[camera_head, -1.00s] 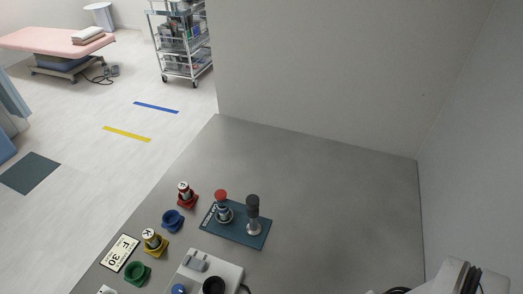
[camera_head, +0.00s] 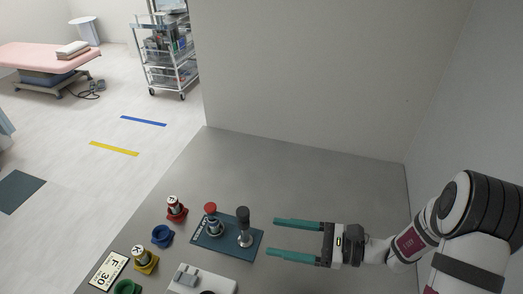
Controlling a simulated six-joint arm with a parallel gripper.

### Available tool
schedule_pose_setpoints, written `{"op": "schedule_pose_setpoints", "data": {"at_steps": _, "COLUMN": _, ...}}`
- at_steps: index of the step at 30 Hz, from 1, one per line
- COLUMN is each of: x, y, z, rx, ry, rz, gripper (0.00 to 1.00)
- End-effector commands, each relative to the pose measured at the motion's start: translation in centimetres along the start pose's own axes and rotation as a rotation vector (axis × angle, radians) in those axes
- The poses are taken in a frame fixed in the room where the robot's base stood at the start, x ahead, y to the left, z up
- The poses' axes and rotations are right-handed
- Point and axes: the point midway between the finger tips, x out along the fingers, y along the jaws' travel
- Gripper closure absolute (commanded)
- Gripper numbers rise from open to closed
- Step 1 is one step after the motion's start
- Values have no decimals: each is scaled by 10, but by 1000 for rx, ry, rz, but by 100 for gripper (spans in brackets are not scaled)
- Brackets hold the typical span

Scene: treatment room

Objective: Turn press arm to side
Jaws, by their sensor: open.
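The press stands on a dark teal base plate (camera_head: 209,241) on the grey table. It has a red-topped part (camera_head: 212,220) on the left and a black-topped metal post (camera_head: 244,226) on the right. Which of these is the press arm I cannot tell for certain. My gripper (camera_head: 272,237) is open and empty, its two long teal fingers pointing left, just right of the black-topped post. The fingers appear apart from the post; their height above the table is hard to judge.
Left of the plate are a red holder (camera_head: 177,213), a blue holder (camera_head: 162,236), a yellow holder (camera_head: 146,264) and a green one (camera_head: 126,287). A card marked "F 30" (camera_head: 109,271) lies beside them. A light grey box (camera_head: 203,281) is in front. The table behind the plate is clear.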

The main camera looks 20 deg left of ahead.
Motion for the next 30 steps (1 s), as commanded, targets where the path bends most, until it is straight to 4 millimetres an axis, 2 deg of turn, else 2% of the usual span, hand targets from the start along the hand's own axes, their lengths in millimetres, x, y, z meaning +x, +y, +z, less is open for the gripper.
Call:
{"op": "schedule_pose_setpoints", "data": {"at_steps": 1, "x": -2, "y": -13, "z": -19, "rx": 53, "ry": -42, "rz": -74, "gripper": 29}}
{"op": "schedule_pose_setpoints", "data": {"at_steps": 3, "x": -4, "y": -27, "z": -37, "rx": 96, "ry": -80, "rz": -155, "gripper": 29}}
{"op": "schedule_pose_setpoints", "data": {"at_steps": 6, "x": -5, "y": -36, "z": -49, "rx": 122, "ry": -102, "rz": -210, "gripper": 29}}
{"op": "schedule_pose_setpoints", "data": {"at_steps": 8, "x": 1, "y": -38, "z": -49, "rx": 124, "ry": -104, "rz": -215, "gripper": 29}}
{"op": "schedule_pose_setpoints", "data": {"at_steps": 10, "x": 15, "y": -40, "z": -48, "rx": 123, "ry": -103, "rz": -211, "gripper": 29}}
{"op": "schedule_pose_setpoints", "data": {"at_steps": 15, "x": 64, "y": -50, "z": -43, "rx": 121, "ry": -103, "rz": -207, "gripper": 29}}
{"op": "schedule_pose_setpoints", "data": {"at_steps": 21, "x": 112, "y": -60, "z": -39, "rx": 122, "ry": -102, "rz": -207, "gripper": 29}}
{"op": "schedule_pose_setpoints", "data": {"at_steps": 25, "x": 133, "y": -65, "z": -37, "rx": 123, "ry": -102, "rz": -208, "gripper": 29}}
{"op": "schedule_pose_setpoints", "data": {"at_steps": 30, "x": 146, "y": -69, "z": -36, "rx": 124, "ry": -102, "rz": -211, "gripper": 29}}
